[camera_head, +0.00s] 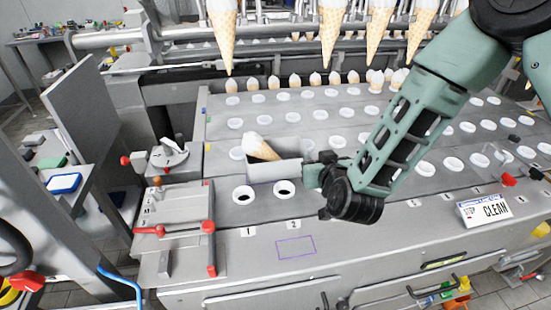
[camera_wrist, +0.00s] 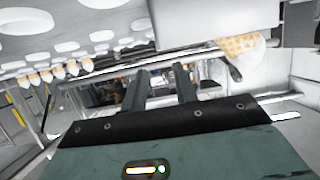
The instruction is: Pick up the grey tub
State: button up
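The grey tub (camera_head: 275,171) is a small open box on the steel plate, just behind the two dark-centred holes. A cone (camera_head: 258,146) lies tilted in it with a dark piece beside it. My gripper (camera_head: 309,174) is at the tub's right end, low over the plate. In the wrist view the tub (camera_wrist: 205,20) fills the top, with the cone (camera_wrist: 238,45) sticking out. There the two dark fingers of my gripper (camera_wrist: 161,80) stand apart with an empty gap between them. I cannot tell whether a finger touches the tub.
A purple outlined rectangle (camera_head: 296,247) marks the clear front ledge, below number labels. Rows of white-rimmed holes (camera_head: 290,117) cover the plate. Large cones (camera_head: 333,30) hang above the back. A control box with red levers (camera_head: 175,215) stands left. A "STEP CLEAN" sign (camera_head: 484,209) stands right.

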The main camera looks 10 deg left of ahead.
aim_at(304, 146)
jog(key=p+x, duration=0.2)
jog(key=x, duration=0.8)
jog(key=shift+w+a+f+p, duration=0.1)
jog(key=shift+w+p, duration=0.2)
jog(key=shift+w, duration=0.1)
grip_shut()
